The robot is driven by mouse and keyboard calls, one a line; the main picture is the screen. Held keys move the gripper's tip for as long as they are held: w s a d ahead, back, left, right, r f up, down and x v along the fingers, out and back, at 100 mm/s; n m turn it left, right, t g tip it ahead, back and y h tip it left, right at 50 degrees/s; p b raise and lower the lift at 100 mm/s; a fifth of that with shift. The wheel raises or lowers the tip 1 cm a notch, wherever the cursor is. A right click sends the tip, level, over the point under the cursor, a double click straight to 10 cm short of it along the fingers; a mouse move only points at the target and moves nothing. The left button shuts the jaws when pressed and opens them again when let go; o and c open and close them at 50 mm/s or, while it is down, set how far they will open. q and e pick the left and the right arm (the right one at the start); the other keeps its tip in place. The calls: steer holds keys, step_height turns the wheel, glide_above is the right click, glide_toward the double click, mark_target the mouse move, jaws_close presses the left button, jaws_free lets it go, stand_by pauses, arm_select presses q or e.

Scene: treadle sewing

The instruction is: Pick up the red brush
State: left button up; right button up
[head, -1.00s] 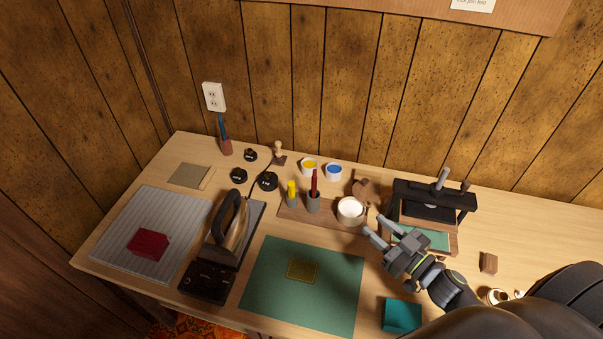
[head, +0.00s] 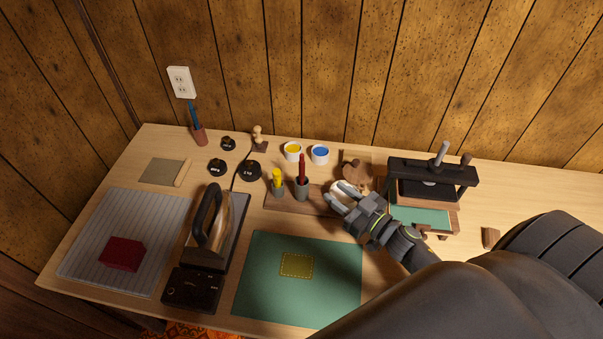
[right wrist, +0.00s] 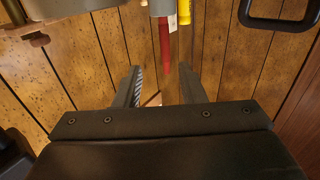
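The red brush (head: 302,167) stands upright in a grey cup (head: 302,191) on a wooden strip near the middle of the table. My right gripper (head: 336,201) is to the right of the brush and apart from it, over the white round pot (head: 345,188), which it partly hides. In the right wrist view, which appears upside down, the red brush (right wrist: 164,45) is ahead of the open, empty fingers (right wrist: 161,88), roughly between them; its grey cup (right wrist: 161,7) is at the top edge. My left gripper is not in view.
A yellow-handled tool (head: 277,180) stands in a cup just left of the red brush. Yellow (head: 293,151) and blue (head: 320,154) paint pots sit behind. An iron (head: 208,230) stands front left, a black press (head: 432,176) right. The green mat (head: 330,300) has free room.

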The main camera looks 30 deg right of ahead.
mark_target(304, 171)
steer(key=x, duration=0.4)
steer(key=p+x, duration=0.1)
steer(key=x, duration=0.2)
steer(key=p+x, duration=0.1)
steer(key=x, duration=0.3)
steer(key=shift+w+a+r, duration=0.2)
steer(key=shift+a+r, duration=0.05)
steer(key=shift+a, duration=0.25)
steer(key=shift+w+a+f, duration=0.1)
steer(key=shift+w+a, duration=0.05)
steer(key=shift+w, duration=0.3)
jaws_close()
